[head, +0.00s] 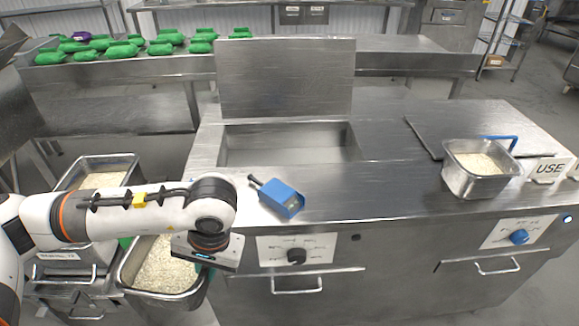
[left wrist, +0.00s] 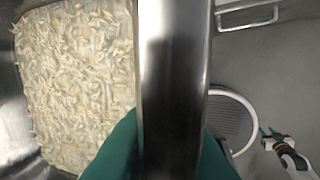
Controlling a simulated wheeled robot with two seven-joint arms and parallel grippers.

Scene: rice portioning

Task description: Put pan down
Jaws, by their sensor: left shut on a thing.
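A metal pan (head: 126,281) filled with rice is at the lower left of the head view, in front of the steel counter's left end. My left gripper (head: 204,262) is over the pan's right side, its fingers mostly hidden by the wrist. In the left wrist view, the green fingers of my left gripper (left wrist: 170,150) are shut on the pan's metal rim (left wrist: 173,70), with rice on the left. I cannot tell whether the pan's underside touches a support. What looks like my right gripper (left wrist: 268,138) is small at the right of the left wrist view, its opening unclear.
Another rice pan (head: 132,161) stands behind at left. A blue device (head: 281,197) lies on the counter, in front of an open well (head: 288,145). Green bundles (head: 124,50) lie on the back table.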

